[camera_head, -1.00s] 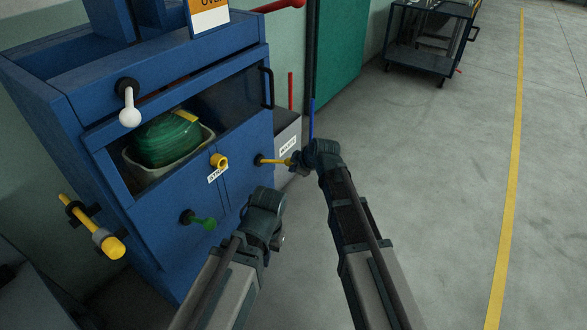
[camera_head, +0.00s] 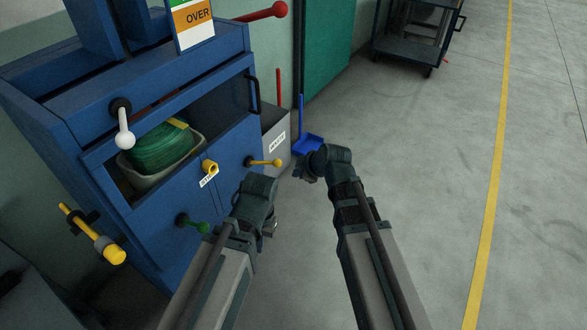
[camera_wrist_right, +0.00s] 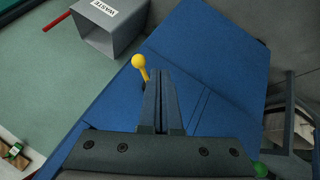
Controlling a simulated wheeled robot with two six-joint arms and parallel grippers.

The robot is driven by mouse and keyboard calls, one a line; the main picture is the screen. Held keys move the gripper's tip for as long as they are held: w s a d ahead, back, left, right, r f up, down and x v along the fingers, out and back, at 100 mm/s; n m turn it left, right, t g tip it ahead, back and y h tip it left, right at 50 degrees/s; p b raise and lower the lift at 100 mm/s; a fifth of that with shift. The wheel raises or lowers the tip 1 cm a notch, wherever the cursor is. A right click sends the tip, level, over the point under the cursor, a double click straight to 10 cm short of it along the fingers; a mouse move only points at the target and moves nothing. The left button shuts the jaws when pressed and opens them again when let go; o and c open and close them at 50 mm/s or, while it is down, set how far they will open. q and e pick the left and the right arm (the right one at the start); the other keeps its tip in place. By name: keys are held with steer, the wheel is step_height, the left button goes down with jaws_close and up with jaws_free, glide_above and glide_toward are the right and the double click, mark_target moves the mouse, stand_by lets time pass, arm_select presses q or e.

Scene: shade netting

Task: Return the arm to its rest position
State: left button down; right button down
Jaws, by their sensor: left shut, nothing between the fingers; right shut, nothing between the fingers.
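My right gripper (camera_head: 304,168) is at the end of the upper arm in the head view, just right of a yellow-knobbed lever (camera_head: 266,162) on the blue cabinet (camera_head: 235,150). A small gap shows between them. In the right wrist view its fingers (camera_wrist_right: 161,75) are pressed together and empty, with the yellow lever (camera_wrist_right: 141,66) beside their tips. My left gripper (camera_head: 269,228) is lower, in front of the cabinet, and mostly hidden behind its own wrist. It holds nothing that I can see.
A green-knobbed lever (camera_head: 192,223), a yellow knob (camera_head: 209,168) and a white-knobbed lever (camera_head: 123,130) stick out from the cabinet. A grey WASTE bin (camera_head: 276,140) and a blue dustpan (camera_head: 309,143) stand behind my right gripper. Floor to the right is clear up to the cart (camera_head: 412,50).

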steer(key=s+r+m+g+h+p, duration=0.2)
steer(key=s+r+m+g+p, duration=0.1)
steer(key=s+r+m+p, duration=0.2)
steer(key=s+r+m+g+h+p, duration=0.3)
steer(key=s+r+p, duration=0.5)
steer(key=s+p, duration=0.5)
steer(key=s+m+g, duration=0.1)
steer(key=s+m, duration=0.1)
steer(key=s, duration=0.1)
steer(key=shift+a+r+m+p, duration=0.15)
steer(key=shift+r+m+p, duration=0.2)
steer(key=shift+m, duration=0.05)
